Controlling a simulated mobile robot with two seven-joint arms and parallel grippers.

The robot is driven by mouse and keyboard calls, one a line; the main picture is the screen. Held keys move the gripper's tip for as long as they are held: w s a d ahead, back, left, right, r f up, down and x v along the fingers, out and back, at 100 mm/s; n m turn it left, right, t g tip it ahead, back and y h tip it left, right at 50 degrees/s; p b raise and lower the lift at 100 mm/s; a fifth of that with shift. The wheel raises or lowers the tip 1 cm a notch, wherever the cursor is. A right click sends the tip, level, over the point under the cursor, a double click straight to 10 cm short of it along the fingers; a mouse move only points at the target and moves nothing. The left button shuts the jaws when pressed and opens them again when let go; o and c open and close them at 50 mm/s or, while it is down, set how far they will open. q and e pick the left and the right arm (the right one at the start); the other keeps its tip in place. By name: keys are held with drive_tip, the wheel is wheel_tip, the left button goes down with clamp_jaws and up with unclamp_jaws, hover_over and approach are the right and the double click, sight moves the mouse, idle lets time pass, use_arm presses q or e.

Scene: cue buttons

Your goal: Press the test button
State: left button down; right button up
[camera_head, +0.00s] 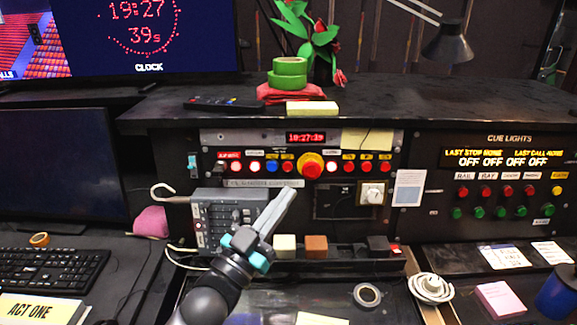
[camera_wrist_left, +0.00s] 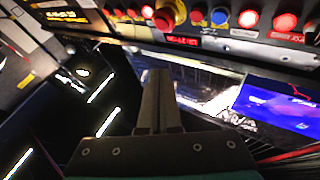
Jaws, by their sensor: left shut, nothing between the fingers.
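The button panel (camera_head: 345,150) stands upright behind the desk, with a row of red, blue and lit buttons around a large red button with a yellow collar (camera_head: 311,166). The button labels are too small to read, so I cannot tell which is the test button. My left gripper (camera_head: 286,194) is shut and empty, pointing up toward the panel, below and left of the large red button in the picture. In the left wrist view, the shut fingers (camera_wrist_left: 158,76) point toward the panel, and the large red button (camera_wrist_left: 248,19) shows near the top. My right gripper is out of view.
A grey keypad box (camera_head: 215,222) is left of my gripper. Small blocks, including a brown one (camera_head: 317,246), sit on a ledge below the panel. A cue lights panel (camera_head: 508,190) is at the right. A black keyboard (camera_head: 50,268) lies at the left.

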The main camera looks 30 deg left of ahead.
use_arm(q)
drive_tip(key=b, duration=0.3)
approach(288, 167)
drive_tip(key=w+d+r, duration=0.3)
drive_tip(key=w, duration=0.1)
drive_tip(key=shift+w+a+r+b, duration=0.15)
drive_tip(key=shift+w+r+b, duration=0.05)
drive_tip(key=shift+w+b, duration=0.2)
drive_tip(key=shift+w+a, duration=0.1)
drive_tip(key=shift+w, duration=0.05)
idle(1.4)
drive_tip(key=shift+w+a+f, duration=0.1)
drive_tip(key=shift+w, duration=0.2)
drive_tip(key=shift+w+a, duration=0.15)
drive_tip(key=shift+w, duration=0.15)
idle(0.6)
drive_tip(key=shift+s, duration=0.1)
idle(0.3)
drive_tip(key=shift+s+p, duration=0.35)
drive_tip(key=shift+p, duration=0.15)
drive_tip(key=shift+s+d, duration=0.25)
drive_tip(key=shift+d, duration=0.1)
